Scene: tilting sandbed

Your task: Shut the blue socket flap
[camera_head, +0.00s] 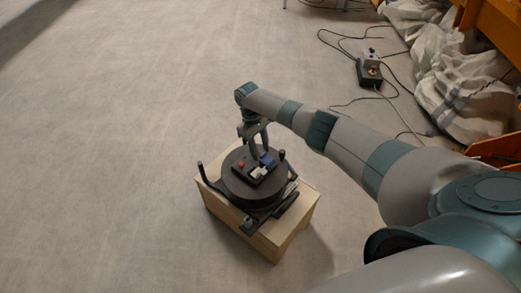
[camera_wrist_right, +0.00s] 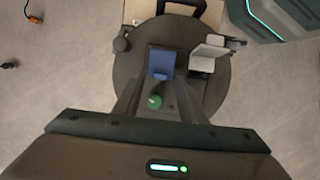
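The blue socket flap (camera_wrist_right: 161,60) sits on a dark panel on a round black disc (camera_wrist_right: 132,66). In the head view the flap (camera_head: 268,158) is a small blue patch close to my right gripper. It seems tilted up, but its exact angle is hard to tell. My right gripper (camera_head: 260,153) points down over the disc. In the wrist view its fingers (camera_wrist_right: 158,88) are apart, with nothing between the tips; the blue flap lies just beyond them. Contact with the flap cannot be told. My left gripper is not in view.
A white flap or switch piece (camera_wrist_right: 208,50) stands right of the blue flap. A green button (camera_wrist_right: 155,102) lies between the fingers, and a red button (camera_head: 241,164) is on the panel. The disc has upright dark handles (camera_head: 201,172) and rests on a wooden box (camera_head: 284,232). Cables lie far right.

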